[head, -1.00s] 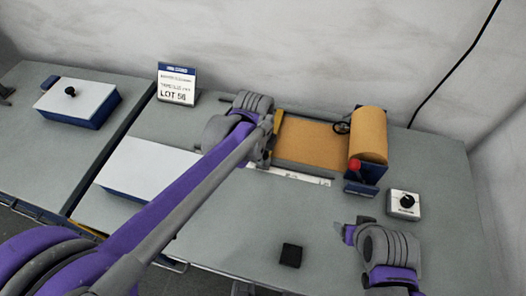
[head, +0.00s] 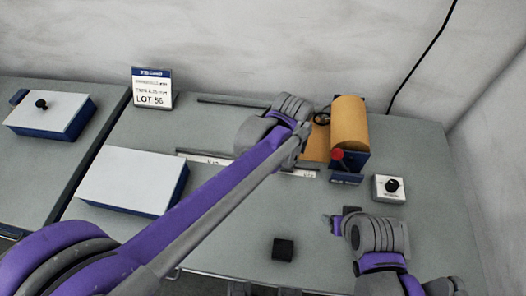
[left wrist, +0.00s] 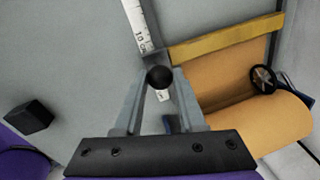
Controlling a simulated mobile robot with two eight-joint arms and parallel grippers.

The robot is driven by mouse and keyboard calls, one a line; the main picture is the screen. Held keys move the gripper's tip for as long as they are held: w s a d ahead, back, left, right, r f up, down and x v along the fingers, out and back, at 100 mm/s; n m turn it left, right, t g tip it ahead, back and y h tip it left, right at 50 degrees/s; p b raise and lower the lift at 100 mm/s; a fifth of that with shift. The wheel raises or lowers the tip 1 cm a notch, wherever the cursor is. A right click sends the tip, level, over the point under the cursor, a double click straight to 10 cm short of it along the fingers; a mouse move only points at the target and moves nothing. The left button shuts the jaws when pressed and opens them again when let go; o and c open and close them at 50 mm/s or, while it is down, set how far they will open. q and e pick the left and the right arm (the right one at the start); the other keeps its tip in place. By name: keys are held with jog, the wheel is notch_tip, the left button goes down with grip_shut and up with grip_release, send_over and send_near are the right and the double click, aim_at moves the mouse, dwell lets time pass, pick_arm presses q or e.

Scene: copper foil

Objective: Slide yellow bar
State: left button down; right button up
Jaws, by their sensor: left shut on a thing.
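The yellow bar (left wrist: 225,38) lies across the copper-coloured sheet in the left wrist view, with a black knob (left wrist: 160,75) at its near end. My left gripper (left wrist: 160,88) is shut on this knob, one finger on each side. In the head view the left hand (head: 290,117) hides the bar.
A white ruler strip (head: 205,159) runs along the near rail. A red-knobbed lever (head: 338,154) and a dial box (head: 388,188) stand right of the sheet. A black block (head: 283,249) lies in front. A white-topped box (head: 130,180) and LOT 56 sign (head: 152,89) stand left.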

pick_arm(q)
jog(key=d, duration=0.7)
jog(key=shift+s+d, duration=0.15)
jog(key=shift+s, duration=0.25)
jog(key=c, duration=0.5)
grip_release()
jog(key=shift+d, duration=0.15)
jog(key=shift+r, duration=0.1)
jog(key=r, duration=0.3)
jog(key=s+r, duration=0.1)
jog(key=r, duration=0.3)
jog(key=s+r, duration=0.1)
jog(key=r, duration=0.2)
jog(key=shift+a+r, duration=0.25)
jog(key=shift+a, duration=0.15)
